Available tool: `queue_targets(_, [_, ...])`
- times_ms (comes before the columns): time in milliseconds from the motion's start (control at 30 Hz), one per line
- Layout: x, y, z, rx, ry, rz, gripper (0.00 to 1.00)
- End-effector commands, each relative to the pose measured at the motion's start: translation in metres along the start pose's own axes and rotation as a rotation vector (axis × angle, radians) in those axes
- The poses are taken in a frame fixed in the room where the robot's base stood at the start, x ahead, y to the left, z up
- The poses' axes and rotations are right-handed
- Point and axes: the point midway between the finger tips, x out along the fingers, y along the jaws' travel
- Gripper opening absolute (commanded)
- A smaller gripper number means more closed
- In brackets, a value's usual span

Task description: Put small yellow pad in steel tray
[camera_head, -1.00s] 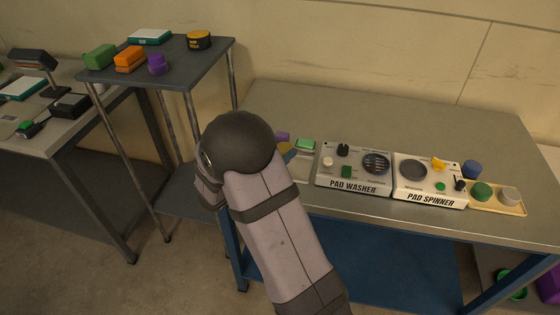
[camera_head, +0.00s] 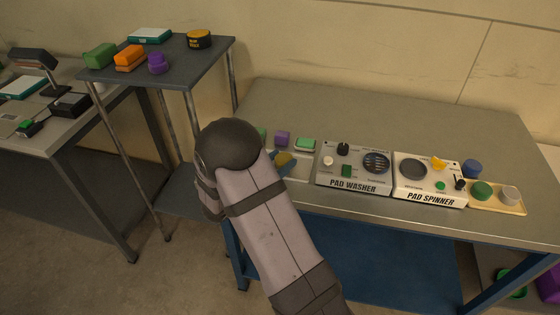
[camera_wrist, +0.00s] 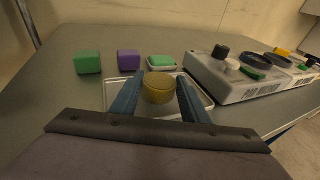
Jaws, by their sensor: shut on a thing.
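The small yellow pad (camera_wrist: 159,87) is a short round piece between the blue fingers of my gripper (camera_wrist: 158,97) in the wrist view. The fingers are shut on it. The steel tray (camera_wrist: 204,101) shows under and around the pad in the wrist view. I cannot tell whether the pad touches the tray floor or is held just above it. In the head view the yellow pad (camera_head: 283,158) shows beside a blue fingertip, and my arm hides most of the tray.
A green block (camera_wrist: 88,63), a purple block (camera_wrist: 128,60) and a green-topped white dish (camera_wrist: 162,61) stand behind the tray. The pad washer (camera_head: 352,168) is close on the right, with the pad spinner (camera_head: 429,181) beyond it. The bench behind is clear.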

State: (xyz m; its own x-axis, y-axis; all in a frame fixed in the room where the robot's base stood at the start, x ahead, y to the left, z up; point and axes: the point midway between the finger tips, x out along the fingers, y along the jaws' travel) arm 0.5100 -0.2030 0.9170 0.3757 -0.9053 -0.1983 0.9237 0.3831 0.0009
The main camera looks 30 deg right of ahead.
Motion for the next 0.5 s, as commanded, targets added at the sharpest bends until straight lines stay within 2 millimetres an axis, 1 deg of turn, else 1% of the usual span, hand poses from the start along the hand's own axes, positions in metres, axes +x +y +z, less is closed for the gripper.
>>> queue_targets(33, [0.0001,0.0,-0.0007,0.0,0.0,0.0,0.48])
queue_targets(67, [0.0001,0.0,-0.0005,0.0,0.0,0.0,0.55])
queue_targets(100, [0.0001,-0.0001,-0.0004,0.0,0.0,0.0,0.6])
queue_targets(367, [0.0,-0.0001,-0.0002,0.0,0.0,0.0,0.6])
queue_targets(500, [-0.0008,-0.0001,0.0039,0.0,0.0,0.0,0.6])
